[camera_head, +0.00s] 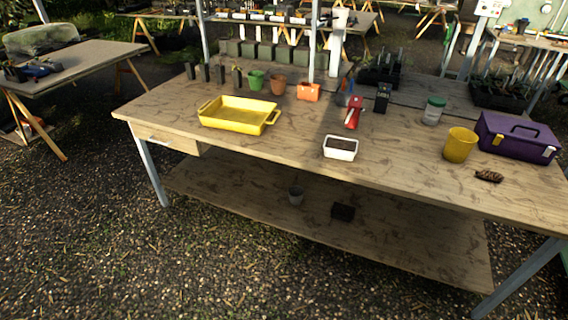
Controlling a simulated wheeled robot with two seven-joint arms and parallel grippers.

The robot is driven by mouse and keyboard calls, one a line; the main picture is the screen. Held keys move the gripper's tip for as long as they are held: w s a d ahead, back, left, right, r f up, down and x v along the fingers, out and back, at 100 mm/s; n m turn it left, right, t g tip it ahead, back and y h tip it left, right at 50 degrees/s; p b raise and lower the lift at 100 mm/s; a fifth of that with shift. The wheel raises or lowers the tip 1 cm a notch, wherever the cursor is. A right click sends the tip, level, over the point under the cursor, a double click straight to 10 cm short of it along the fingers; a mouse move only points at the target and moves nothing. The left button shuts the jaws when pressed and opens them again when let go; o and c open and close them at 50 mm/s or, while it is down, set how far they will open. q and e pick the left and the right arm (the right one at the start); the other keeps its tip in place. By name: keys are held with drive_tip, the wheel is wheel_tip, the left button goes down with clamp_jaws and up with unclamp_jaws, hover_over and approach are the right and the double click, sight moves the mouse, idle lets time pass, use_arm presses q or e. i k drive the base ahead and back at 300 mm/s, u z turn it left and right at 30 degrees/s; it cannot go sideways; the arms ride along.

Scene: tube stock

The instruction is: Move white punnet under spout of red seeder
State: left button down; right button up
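The white punnet (341,154) stands upright near the front edge of the wooden table, filled with dark soil. The red seeder (354,112) stands on the table behind the punnet and slightly to its right, apart from it. Its spout is too small to make out clearly. Neither of my grippers shows in the head view.
On the table (290,143) are a yellow tray (238,126), an orange pot (308,92), a black box-like object (382,98), a lidded jar (433,111), a yellow cup (460,145), a purple toolbox (516,137) and a pine cone (489,176). Bare wood surrounds the punnet.

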sight(335, 147)
drive_tip(key=z, duration=0.45)
drive_tip(key=i, duration=0.25)
drive_tip(key=z, duration=0.9)
drive_tip(key=i, duration=1.05)
drive_tip(key=u, duration=0.45)
drive_tip(key=i, duration=0.8)
drive_tip(key=u, duration=0.7)
